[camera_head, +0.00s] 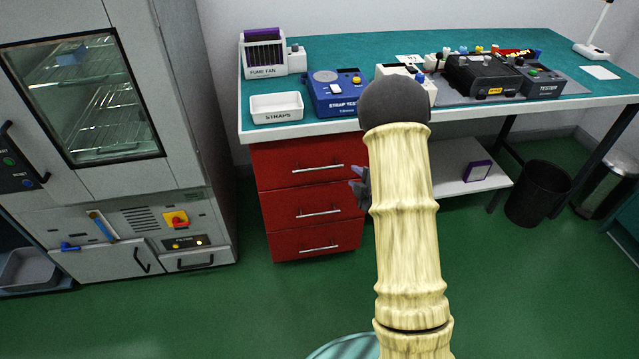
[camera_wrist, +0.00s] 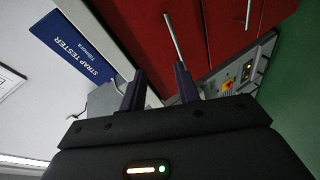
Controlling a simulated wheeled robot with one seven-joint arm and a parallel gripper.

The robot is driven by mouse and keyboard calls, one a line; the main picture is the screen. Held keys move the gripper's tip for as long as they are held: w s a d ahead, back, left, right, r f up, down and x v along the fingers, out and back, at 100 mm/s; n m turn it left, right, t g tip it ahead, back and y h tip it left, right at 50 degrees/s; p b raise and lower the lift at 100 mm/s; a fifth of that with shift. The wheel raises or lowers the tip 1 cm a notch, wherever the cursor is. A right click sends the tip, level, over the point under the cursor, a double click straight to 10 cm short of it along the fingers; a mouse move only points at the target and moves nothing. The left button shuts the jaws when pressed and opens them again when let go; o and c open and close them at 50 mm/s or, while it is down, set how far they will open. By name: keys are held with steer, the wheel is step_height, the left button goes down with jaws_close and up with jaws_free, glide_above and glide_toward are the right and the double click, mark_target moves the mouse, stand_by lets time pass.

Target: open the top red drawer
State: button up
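The top red drawer (camera_head: 290,165) is the upper of three red drawer fronts under the teal-topped workbench, and it looks shut. Its silver bar handle (camera_head: 316,169) runs level across the front. In the wrist view, which is turned on its side, the top drawer front (camera_wrist: 145,28) and its handle (camera_wrist: 173,38) lie just beyond my fingers. My gripper (camera_wrist: 160,86) is open, with the handle's near end ahead of the gap and nothing between the fingers. In the head view my gripper (camera_head: 361,187) shows at the drawers' right edge, partly hidden behind my arm.
The middle (camera_head: 300,214) and bottom (camera_head: 300,245) red drawers sit below. The strap tester (camera_head: 338,95) and a straps tray (camera_head: 276,107) stand on the bench (camera_head: 420,119) above. A grey oven (camera_head: 120,185) stands left. A black bin (camera_head: 538,194) is right.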

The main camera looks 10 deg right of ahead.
mark_target(321, 169)
steer(key=f+n+y, duration=0.1)
steer(key=f, duration=0.1)
steer(key=f+n+y+b, duration=0.1)
steer(key=f, duration=0.1)
steer(key=f+n+t+b, duration=0.1)
steer(key=n, duration=0.1)
steer(key=shift+s+a+f+y, duration=0.2)
steer(key=shift+a+f+y, duration=0.1)
steer(key=shift+f+y, duration=0.1)
steer(key=b+x, duration=0.1)
steer(key=x, duration=1.6)
steer(key=shift+w+a, duration=0.1)
steer(key=shift+w, duration=0.1)
jaws_close()
